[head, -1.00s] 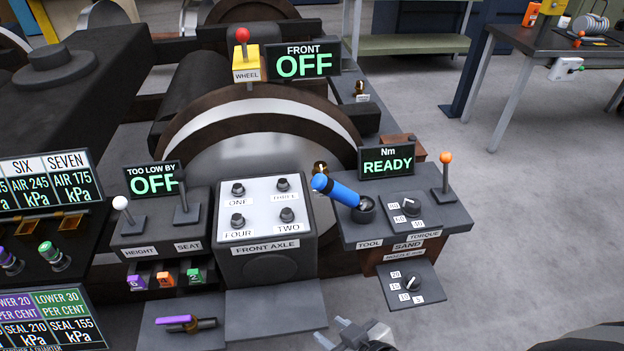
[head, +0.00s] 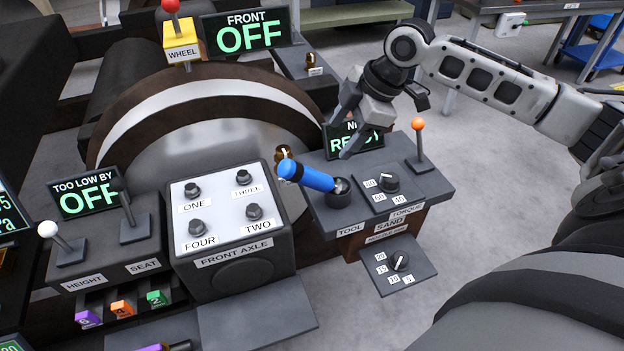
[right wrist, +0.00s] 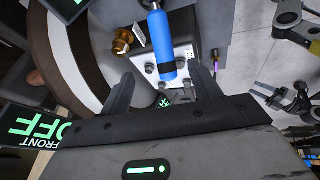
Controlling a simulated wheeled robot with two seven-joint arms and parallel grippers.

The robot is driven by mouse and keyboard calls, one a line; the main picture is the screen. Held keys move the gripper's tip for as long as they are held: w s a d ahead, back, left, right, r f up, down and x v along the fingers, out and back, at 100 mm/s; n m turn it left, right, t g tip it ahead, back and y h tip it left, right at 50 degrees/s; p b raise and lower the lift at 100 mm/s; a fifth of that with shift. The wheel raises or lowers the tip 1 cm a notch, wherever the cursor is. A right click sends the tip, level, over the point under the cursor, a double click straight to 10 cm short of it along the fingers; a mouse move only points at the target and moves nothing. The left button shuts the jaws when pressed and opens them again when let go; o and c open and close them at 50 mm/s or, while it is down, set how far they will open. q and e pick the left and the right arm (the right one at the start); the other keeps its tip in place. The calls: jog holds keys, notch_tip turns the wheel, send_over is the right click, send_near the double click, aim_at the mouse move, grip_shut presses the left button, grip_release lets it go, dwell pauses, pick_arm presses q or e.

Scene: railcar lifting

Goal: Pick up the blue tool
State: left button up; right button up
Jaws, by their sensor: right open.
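The blue tool (head: 307,176) leans up and to the left out of a dark round holder (head: 345,200) on the stand marked TOOL. My right gripper (head: 343,135) is open and empty, above and behind the tool, in front of the READY display. In the right wrist view the blue tool (right wrist: 162,45) shows between and beyond the two spread fingers (right wrist: 163,78), apart from them as far as I can tell.
The READY display (head: 354,138) is partly hidden by my right gripper. An orange-knobbed lever (head: 419,145) stands right of the tool. The FRONT AXLE box (head: 230,220) and large wheel (head: 150,115) lie left. Open floor (head: 480,210) is at right.

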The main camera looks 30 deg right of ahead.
aim_at(319, 174)
jog(key=x, duration=1)
jog(key=shift+w, duration=0.1)
jog(key=shift+s+d+f+x, duration=0.1)
jog(key=shift+s+x, duration=0.05)
jog(key=shift+x, duration=0.75)
jog(key=shift+s+d+f+x, duration=0.1)
jog(key=shift+x, duration=0.85)
jog(key=shift+s+x, duration=0.15)
jog(key=shift+x, duration=0.75)
jog(key=shift+f, duration=0.25)
jog(key=c, duration=1.2)
